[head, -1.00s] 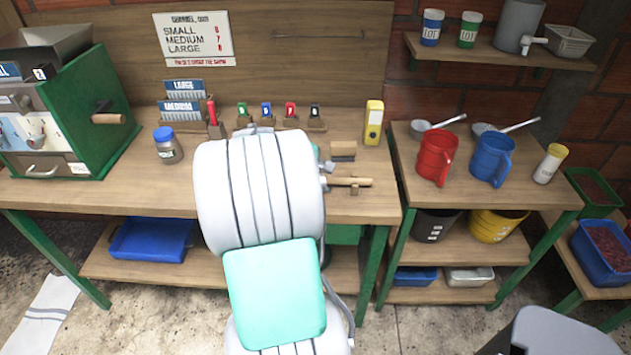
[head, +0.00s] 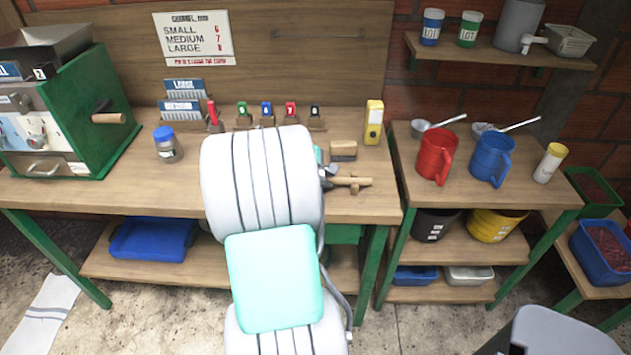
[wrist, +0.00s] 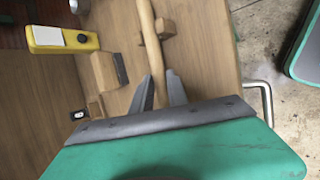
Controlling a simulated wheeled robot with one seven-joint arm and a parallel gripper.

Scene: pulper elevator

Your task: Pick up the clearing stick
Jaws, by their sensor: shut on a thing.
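The clearing stick (head: 350,181) is a light wooden rod at the right end of the long bench, just right of my arm in the head view. In the wrist view the stick (wrist: 150,42) runs up from between my fingers, over a small wooden rest. My gripper (wrist: 160,84) is shut on the stick, with one grey finger on each side of it. In the head view my arm hides most of the gripper and the stick's left part. I cannot tell whether the stick still touches its rest.
A wooden brush (head: 343,150) and a yellow device (head: 373,122) stand close behind the stick. Red (head: 436,157) and blue (head: 491,160) jugs stand on the right-hand bench. A jar (head: 168,146) with a blue lid is on the left. Bench space between jar and arm is clear.

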